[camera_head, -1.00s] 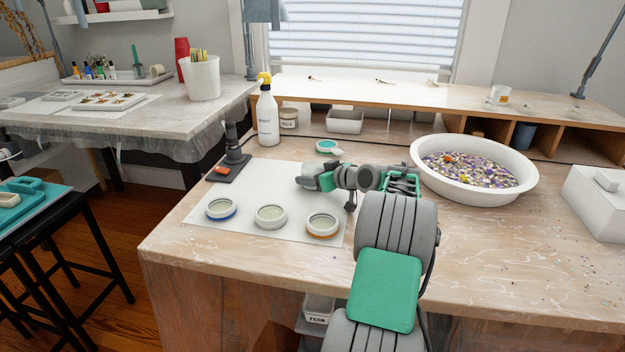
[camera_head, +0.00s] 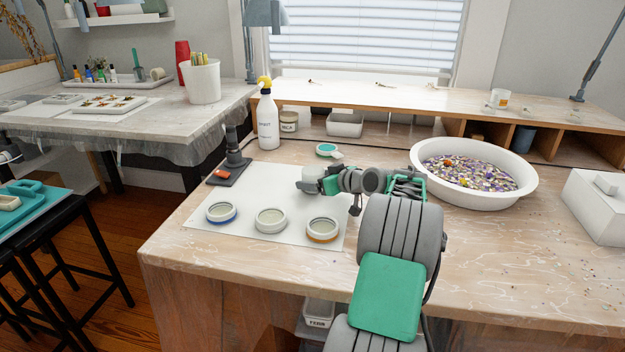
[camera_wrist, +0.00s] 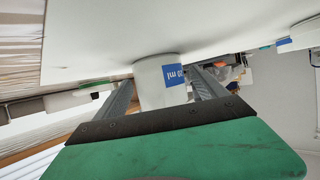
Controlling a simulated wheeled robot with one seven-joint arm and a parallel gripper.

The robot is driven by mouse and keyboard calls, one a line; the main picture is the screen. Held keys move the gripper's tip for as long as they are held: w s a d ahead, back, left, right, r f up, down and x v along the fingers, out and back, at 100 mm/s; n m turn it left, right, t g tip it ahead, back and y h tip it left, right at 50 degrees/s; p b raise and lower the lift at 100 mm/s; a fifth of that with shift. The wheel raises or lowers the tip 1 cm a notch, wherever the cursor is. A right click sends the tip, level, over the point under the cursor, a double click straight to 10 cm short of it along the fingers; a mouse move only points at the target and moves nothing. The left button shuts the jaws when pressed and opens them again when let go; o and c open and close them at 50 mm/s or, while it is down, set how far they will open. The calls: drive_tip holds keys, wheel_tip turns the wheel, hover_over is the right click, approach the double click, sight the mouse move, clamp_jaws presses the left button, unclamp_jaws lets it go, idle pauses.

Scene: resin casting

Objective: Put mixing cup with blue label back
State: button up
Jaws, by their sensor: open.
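The mixing cup with blue label (camera_wrist: 160,82) is a white cup with a blue patch reading "0 ml" in the wrist view. It meets the white sheet at its far end, seemingly standing on it. My gripper (camera_wrist: 161,86) is open, with one finger on each side of the cup. A gap shows by the right finger; contact at the left is unclear. In the head view the cup (camera_head: 312,173) is partly hidden by my gripper (camera_head: 310,184), over the back right of the white sheet (camera_head: 262,185).
Blue-rimmed (camera_head: 221,212), pale (camera_head: 270,219) and orange-rimmed (camera_head: 322,229) round dishes line the sheet's front. A dark stand (camera_head: 232,165) and spray bottle (camera_head: 267,120) are behind left. A teal-topped round item (camera_head: 326,149) lies behind. A big white bowl (camera_head: 420,180) stands right.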

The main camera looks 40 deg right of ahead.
drive_tip(key=p+v, duration=0.1)
drive_tip(key=v, duration=0.9)
drive_tip(key=shift+s+r, duration=0.15)
drive_tip(key=shift+s, duration=0.05)
idle(1.1)
idle(0.4)
